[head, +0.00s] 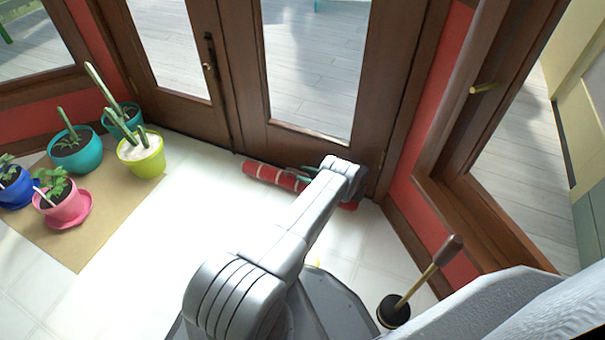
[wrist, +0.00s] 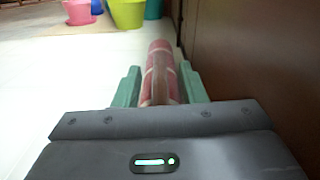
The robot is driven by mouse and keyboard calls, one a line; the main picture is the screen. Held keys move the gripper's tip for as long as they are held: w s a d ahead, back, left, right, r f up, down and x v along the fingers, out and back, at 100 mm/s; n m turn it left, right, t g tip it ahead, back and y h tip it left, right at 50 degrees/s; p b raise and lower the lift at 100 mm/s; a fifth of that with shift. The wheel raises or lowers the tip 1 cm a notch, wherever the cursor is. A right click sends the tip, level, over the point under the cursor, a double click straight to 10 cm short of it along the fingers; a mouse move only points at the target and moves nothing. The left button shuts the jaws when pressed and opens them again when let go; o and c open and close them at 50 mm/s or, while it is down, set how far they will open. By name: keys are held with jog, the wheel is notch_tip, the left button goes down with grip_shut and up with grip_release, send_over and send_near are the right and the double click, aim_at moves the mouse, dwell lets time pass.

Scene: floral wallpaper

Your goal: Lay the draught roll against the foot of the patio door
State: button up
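The draught roll (head: 275,177) is a red cylinder with pale stripes. It lies low along the foot of the brown patio door (head: 310,150), nearly parallel to it. In the wrist view the roll (wrist: 160,75) runs away from me, with the door (wrist: 235,55) close on its right; I cannot tell if they touch. My gripper (head: 310,172) is at the roll's middle. Its green fingers (wrist: 160,88) stand one on each side of the roll, with slight gaps near the tips. My arm and wrist hide part of the roll.
Several potted plants, including a lime pot (head: 143,160) and a pink pot (head: 65,207), stand around a tan mat (head: 110,220) on the left. A plunger (head: 395,310) stands at the lower right by the red wall. The pale floor (head: 150,250) between is clear.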

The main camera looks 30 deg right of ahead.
jog(key=v, duration=0.6)
jog(key=x, duration=0.7)
jog(key=shift+a, duration=0.15)
notch_tip(320, 180, up, 5)
jog(key=p, duration=0.2)
jog(key=shift+w+a+p, duration=0.1)
jog(key=shift+a+p, duration=0.1)
jog(key=shift+p, duration=0.1)
jog(key=shift+r, duration=0.85)
